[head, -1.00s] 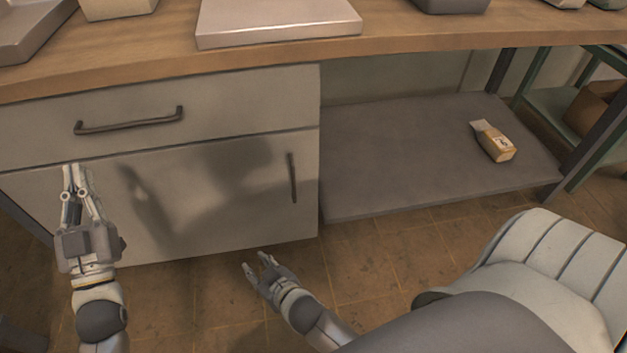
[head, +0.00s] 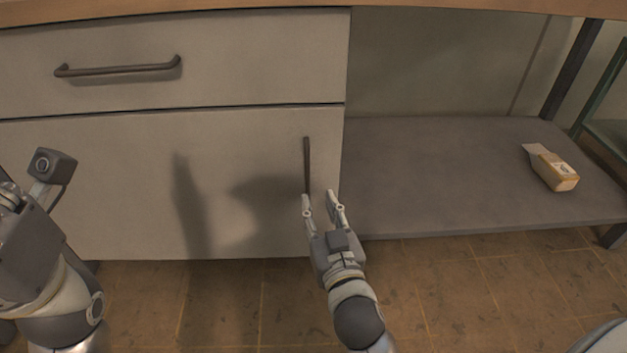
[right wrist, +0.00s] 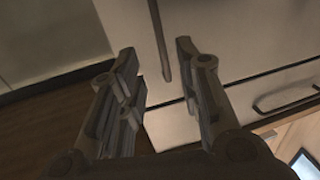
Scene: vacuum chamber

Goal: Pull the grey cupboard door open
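The grey cupboard door (head: 130,190) is shut, below a drawer front (head: 230,60). Its dark vertical handle (head: 307,160) is near the door's right edge. My right gripper (head: 320,197) is open, at the lower end of the handle in the head view. In the right wrist view the handle (right wrist: 160,45) lies ahead, between the two spread fingers (right wrist: 155,50), and I see no grip on it. My left arm is at the lower left of the head view; its fingers are not clearly in view.
The drawer has a horizontal dark handle (head: 118,68). Right of the cupboard is an open grey shelf (head: 440,180) with a yellowish carton (head: 552,168) on it. The tiled floor (head: 230,300) in front of the cupboard is clear apart from my arms.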

